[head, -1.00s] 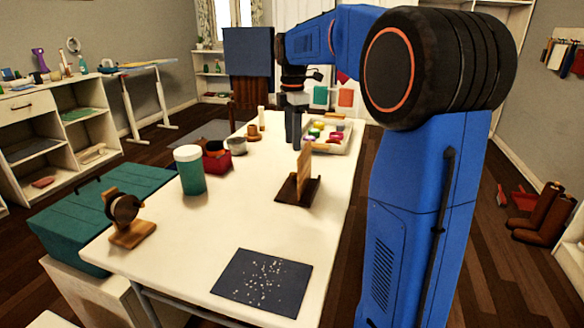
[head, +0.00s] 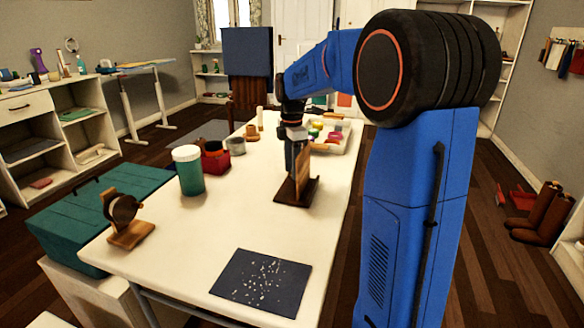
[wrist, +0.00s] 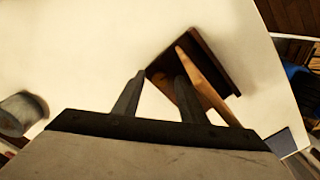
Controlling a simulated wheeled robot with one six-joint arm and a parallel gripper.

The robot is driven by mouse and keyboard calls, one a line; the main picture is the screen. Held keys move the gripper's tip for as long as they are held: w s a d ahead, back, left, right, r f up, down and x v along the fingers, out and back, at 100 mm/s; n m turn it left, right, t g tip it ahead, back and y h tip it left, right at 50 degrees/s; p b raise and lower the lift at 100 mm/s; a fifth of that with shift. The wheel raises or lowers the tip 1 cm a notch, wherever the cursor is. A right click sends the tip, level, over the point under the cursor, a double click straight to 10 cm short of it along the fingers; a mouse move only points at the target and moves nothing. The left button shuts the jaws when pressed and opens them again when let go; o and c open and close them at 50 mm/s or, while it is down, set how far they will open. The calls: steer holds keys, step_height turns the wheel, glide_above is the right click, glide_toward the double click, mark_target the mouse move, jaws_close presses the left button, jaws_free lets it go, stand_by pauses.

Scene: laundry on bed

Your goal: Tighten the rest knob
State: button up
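The rest is a light wooden upright board on a dark wooden base (head: 311,190), standing on the white table. The board (head: 304,168) shows edge-on in the head view, and it also shows in the wrist view (wrist: 203,84), slanting right of my gripper. My gripper (wrist: 160,80) is open, with its two dark fingers apart. The right finger is close beside the board, and the base's near corner lies between and beyond the fingertips. I cannot tell whether they touch. In the head view my gripper (head: 293,158) is behind and left of the board, partly hidden. I cannot make out the knob.
On the white table (head: 200,232) are a green jar (head: 190,172), a red box (head: 214,162), a grey cup (head: 236,146), a tray of coloured items (head: 343,139), a speckled dark mat (head: 262,281) and a round-headed wooden stand (head: 128,222).

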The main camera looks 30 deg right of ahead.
jaws_close()
